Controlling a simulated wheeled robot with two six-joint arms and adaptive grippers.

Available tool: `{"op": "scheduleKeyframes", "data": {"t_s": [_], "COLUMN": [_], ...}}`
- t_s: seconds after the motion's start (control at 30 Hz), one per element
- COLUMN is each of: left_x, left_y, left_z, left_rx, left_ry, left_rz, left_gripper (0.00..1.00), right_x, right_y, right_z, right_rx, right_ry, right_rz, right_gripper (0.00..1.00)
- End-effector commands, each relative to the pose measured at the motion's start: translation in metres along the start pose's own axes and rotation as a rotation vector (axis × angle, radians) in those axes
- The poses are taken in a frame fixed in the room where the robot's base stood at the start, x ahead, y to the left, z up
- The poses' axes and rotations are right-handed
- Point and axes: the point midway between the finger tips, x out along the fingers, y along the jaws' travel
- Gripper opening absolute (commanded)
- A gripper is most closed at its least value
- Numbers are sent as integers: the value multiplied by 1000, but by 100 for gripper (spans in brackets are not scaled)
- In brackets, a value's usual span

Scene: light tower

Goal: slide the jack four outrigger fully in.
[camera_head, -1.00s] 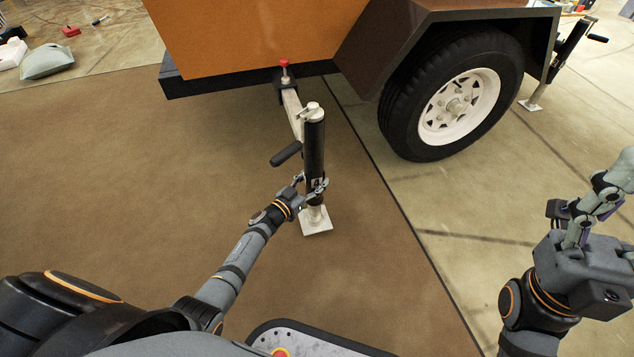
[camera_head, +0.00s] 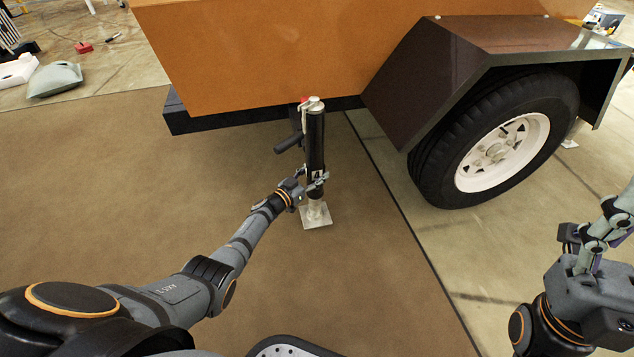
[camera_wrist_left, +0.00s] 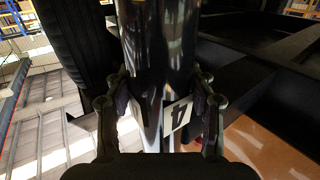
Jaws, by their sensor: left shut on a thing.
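Jack four, a black upright tube (camera_head: 316,145) with a pale top and a square white foot plate (camera_head: 315,217), stands close to the orange trailer's lower edge in the head view. Its dark crank handle (camera_head: 288,144) points left. My left gripper (camera_head: 314,184) is shut around the lower part of the tube. In the left wrist view the shiny tube (camera_wrist_left: 158,60) runs between both fingers, with a white label marked 4 (camera_wrist_left: 178,115). The outrigger beam is hidden behind the jack. A bit of the red knob (camera_head: 304,100) shows behind the jack's top. My right gripper (camera_head: 618,215) is partly cut off at the right edge.
The orange trailer body (camera_head: 240,55) stands behind the jack, with a dark bumper bar (camera_head: 215,118) below. A dark fender (camera_head: 425,75) and a wheel (camera_head: 500,150) stand to the right. The brown floor (camera_head: 120,180) to the left is clear.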

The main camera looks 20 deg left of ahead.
Motion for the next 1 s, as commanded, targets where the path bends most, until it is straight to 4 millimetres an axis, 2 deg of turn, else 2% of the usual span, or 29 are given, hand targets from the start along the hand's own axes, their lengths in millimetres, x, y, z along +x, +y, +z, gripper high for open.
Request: {"op": "scheduleKeyframes", "data": {"t_s": [0.13, 0.5, 0.53, 0.67, 0.7, 1.0], "left_x": [2, 3, 3, 3, 3, 2], "left_y": [-7, -10, -10, -9, -9, -6], "left_z": [1, -1, -1, -1, -1, 0], "left_rx": [1, 3, 3, 3, 2, 1], "left_ry": [-2, -3, -2, -2, -2, -2], "left_rz": [-5, -8, -8, -6, -5, -1], "left_gripper": [0, 0, 59, 77, 78, 78], "right_x": [-4, -4, -4, -4, -4, -3], "right_y": [-1, -1, -1, -1, -1, 0], "right_z": [0, 0, 0, 0, 0, 0], "right_rx": [-2, -2, -2, -1, -1, -2], "right_ry": [-1, -2, -2, -2, -2, 0], "right_rz": [-3, -2, -2, -2, -2, 2], "right_gripper": [57, 57, 57, 57, 57, 57]}}
